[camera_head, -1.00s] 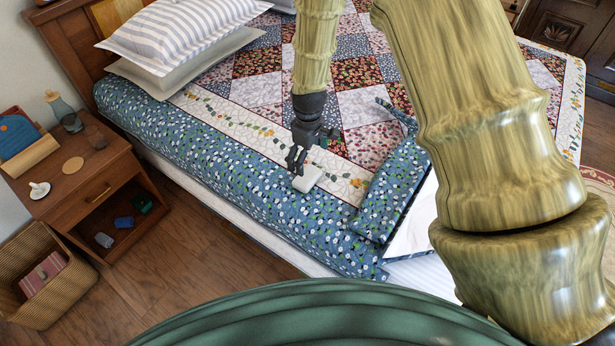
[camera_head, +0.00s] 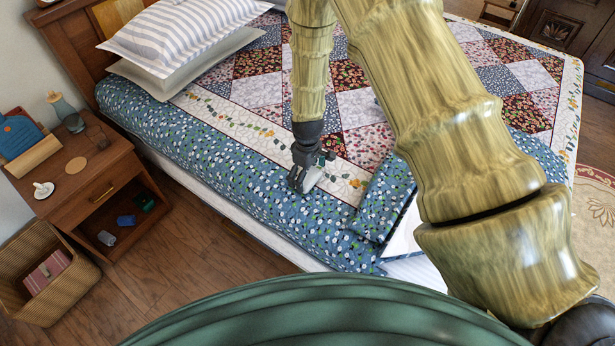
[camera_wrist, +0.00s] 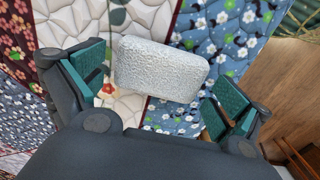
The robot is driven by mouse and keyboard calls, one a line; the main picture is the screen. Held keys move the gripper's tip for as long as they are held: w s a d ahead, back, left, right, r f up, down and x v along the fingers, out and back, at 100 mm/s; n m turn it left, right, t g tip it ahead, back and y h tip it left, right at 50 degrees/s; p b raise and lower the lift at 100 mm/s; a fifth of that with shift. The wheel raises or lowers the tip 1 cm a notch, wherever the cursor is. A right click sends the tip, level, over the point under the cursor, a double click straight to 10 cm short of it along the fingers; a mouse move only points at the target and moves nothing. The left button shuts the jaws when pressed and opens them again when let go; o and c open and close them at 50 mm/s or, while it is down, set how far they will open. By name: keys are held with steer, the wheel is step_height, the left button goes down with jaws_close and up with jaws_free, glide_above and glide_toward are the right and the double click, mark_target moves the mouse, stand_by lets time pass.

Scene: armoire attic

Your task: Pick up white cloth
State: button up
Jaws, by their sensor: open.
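The white cloth (camera_wrist: 162,69) is a small, folded, textured white block lying on the quilt. In the wrist view it sits between and slightly beyond the two green-padded fingers of my gripper (camera_wrist: 160,95), nearer the left finger, with a gap to the right one. My gripper is open and pointing down over the bed. In the head view my gripper (camera_head: 301,180) is right at the white cloth (camera_head: 313,177) and hides part of it. Whether a finger touches the cloth is not clear.
The cloth lies on the quilted bed (camera_head: 255,180) near its side edge. A folded-back quilt part (camera_head: 383,205) rises to the right. A nightstand (camera_head: 85,180) and a wicker basket (camera_head: 50,290) stand left of the bed.

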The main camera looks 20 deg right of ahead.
steer(key=shift+f, duration=0.3)
steer(key=c, duration=0.8)
steer(key=shift+r, duration=0.1)
steer(key=shift+r+b, duration=0.4)
steer(key=shift+r, duration=0.25)
steer(key=shift+r+b, duration=0.4)
steer(key=shift+r, duration=0.5)
steer(key=s+a+b, duration=0.1)
steer(key=s, duration=0.4)
steer(key=s+a+r+b, duration=0.1)
steer(key=s, duration=0.4)
steer(key=s+a+b, duration=0.1)
steer(key=s, duration=0.4)
steer(key=shift+s+a+r+b, duration=0.3)
steer(key=shift+a+r+b, duration=0.05)
steer(key=shift+r+b, duration=0.05)
